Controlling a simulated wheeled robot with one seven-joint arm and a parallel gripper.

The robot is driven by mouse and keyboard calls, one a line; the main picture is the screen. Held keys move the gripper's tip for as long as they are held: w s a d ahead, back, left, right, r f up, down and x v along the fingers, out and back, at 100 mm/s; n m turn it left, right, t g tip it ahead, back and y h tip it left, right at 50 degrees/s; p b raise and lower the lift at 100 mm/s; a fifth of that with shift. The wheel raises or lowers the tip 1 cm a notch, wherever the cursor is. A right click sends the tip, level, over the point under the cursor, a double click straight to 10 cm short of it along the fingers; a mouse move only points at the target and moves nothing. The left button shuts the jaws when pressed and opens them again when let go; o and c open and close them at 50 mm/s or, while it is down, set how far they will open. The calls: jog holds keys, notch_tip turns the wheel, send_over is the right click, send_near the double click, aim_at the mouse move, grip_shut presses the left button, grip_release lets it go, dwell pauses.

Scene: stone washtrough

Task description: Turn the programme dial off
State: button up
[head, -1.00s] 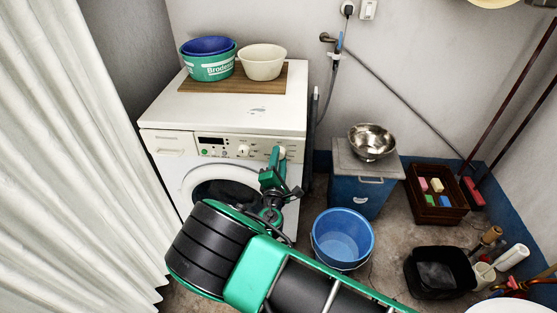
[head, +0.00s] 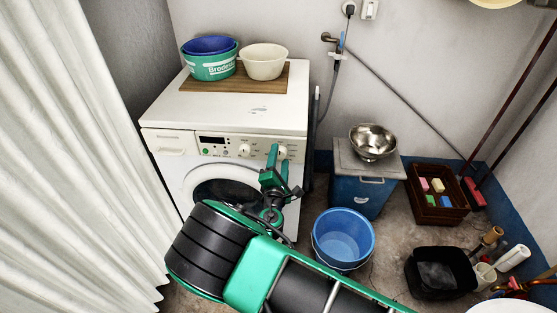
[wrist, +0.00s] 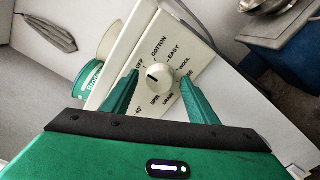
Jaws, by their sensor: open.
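The programme dial (wrist: 158,77) is a round white knob on the washing machine's front panel. Labels such as OFF, COTTON, EASY and WOOL ring it. A dark mark shows on its face; I cannot tell for certain which label it points at. In the head view the dial (head: 283,152) is at the panel's right end, partly behind my gripper (head: 275,155). In the wrist view my green gripper (wrist: 159,78) is open, with one fingertip on each side of the dial. I cannot tell whether they touch it. The washing machine (head: 225,112) is white.
A second knob (head: 244,150) sits left on the panel. Basins (head: 211,66) and a white bowl (head: 263,62) stand on a board on top. A blue bucket (head: 343,238) and a blue box (head: 362,190) are to the right; a white curtain (head: 70,150) hangs left.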

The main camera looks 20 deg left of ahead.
jog(key=v, duration=1)
jog(key=shift+s, duration=0.35)
jog(key=shift+w, duration=0.1)
